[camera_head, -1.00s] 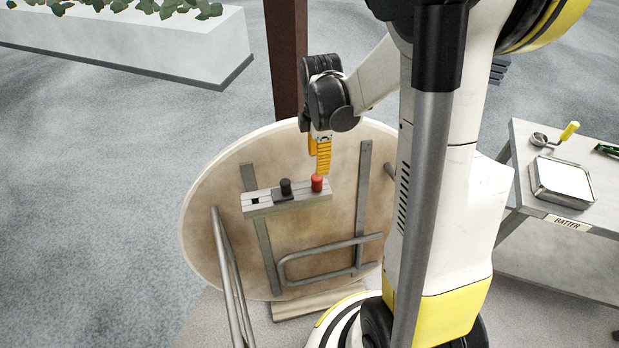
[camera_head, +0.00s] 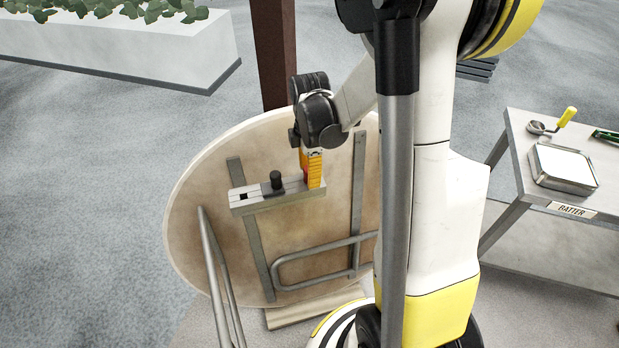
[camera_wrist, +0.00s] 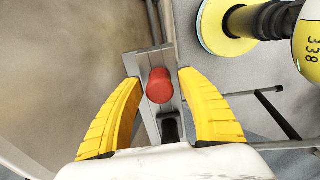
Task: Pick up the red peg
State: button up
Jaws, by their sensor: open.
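The red peg (camera_wrist: 159,86) stands in the right end of a grey block (camera_head: 284,201). In the wrist view it lies between the two yellow fingers of my gripper (camera_wrist: 158,84), with a gap on each side. In the head view my gripper (camera_head: 312,178) is lowered over that end of the block, and its fingers hide most of the peg. The fingers are open. A black peg (camera_head: 276,181) stands in the middle of the block, left of the red one. The left end of the block has a dark, empty square hole (camera_head: 243,196).
The block is mounted on the round tan board (camera_head: 200,240), which has metal rails and tube legs. On the right a grey table (camera_head: 519,150) holds a metal tin (camera_head: 563,169) and a yellow-handled tool (camera_head: 567,117). A brown post (camera_head: 274,60) stands behind.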

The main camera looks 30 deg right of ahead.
grip_shut()
jog(key=c, duration=0.6)
grip_release()
jog(key=shift+c, duration=0.2)
grip_shut()
jog(key=shift+r, duration=0.15)
jog(key=shift+r+p, duration=0.7)
jog(key=shift+r, duration=0.2)
jog(key=shift+r, duration=0.15)
jog(key=shift+r+p, duration=1.75)
jog(key=shift+r, duration=0.6)
